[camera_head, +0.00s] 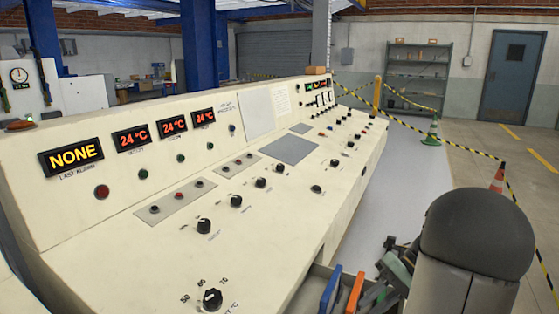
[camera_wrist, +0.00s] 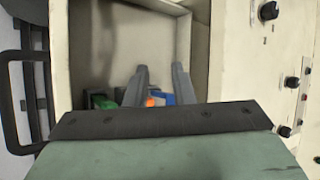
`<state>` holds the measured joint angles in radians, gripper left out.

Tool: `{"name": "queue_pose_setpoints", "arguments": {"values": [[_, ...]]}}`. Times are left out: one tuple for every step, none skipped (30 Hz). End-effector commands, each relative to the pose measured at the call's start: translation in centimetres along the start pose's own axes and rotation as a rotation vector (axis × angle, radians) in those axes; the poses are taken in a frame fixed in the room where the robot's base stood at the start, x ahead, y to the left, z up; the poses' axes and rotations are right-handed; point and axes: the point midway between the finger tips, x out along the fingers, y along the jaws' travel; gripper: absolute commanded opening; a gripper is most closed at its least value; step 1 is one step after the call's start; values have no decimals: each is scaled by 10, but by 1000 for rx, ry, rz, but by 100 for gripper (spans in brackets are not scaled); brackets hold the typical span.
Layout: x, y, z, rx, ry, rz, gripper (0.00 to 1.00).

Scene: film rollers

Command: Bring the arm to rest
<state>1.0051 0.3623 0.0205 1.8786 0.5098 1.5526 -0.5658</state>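My gripper (camera_wrist: 159,68) shows in the wrist view with its two grey fingers apart. They reach over an open drawer (camera_wrist: 190,40), and the space between the fingertips is empty. Inside the drawer, near the finger bases, lie a green item (camera_wrist: 102,101), an orange item (camera_wrist: 150,102) and a blue item (camera_wrist: 166,98), all partly hidden by my gripper. In the head view, a blue handle-like piece (camera_head: 330,290) and an orange one (camera_head: 355,292) show at the bottom beside my arm. Their lower parts are cut off or hidden.
A cream control console (camera_head: 270,215) with knobs and red displays fills the left and middle. A drawer-type handle (camera_wrist: 18,105) is at the left in the wrist view. Traffic cones (camera_head: 497,180), striped tape and a shelf (camera_head: 415,80) stand behind. The right floor is open.

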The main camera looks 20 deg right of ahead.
Motion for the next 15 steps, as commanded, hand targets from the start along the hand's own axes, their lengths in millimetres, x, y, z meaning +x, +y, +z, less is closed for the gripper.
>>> {"name": "queue_pose_setpoints", "arguments": {"values": [[10,-43,19,-34,-34,100,22],[19,-58,27,-48,-47,156,22],[30,-76,40,-70,-57,229,22],[39,-89,50,-90,-63,283,22],[46,-100,61,-112,-65,335,22],[55,-114,76,-146,-63,402,22],[62,-124,87,-174,-59,450,22],[68,-132,98,-204,-53,496,22],[75,-142,114,-247,-41,553,22],[80,-149,125,-281,-30,591,22],[84,-154,136,-316,-17,627,22],[89,-160,149,-363,2,667,22],[92,-164,158,-397,17,694,22],[95,-166,166,-431,31,716,22],[98,-169,176,-471,49,739,22]]}}
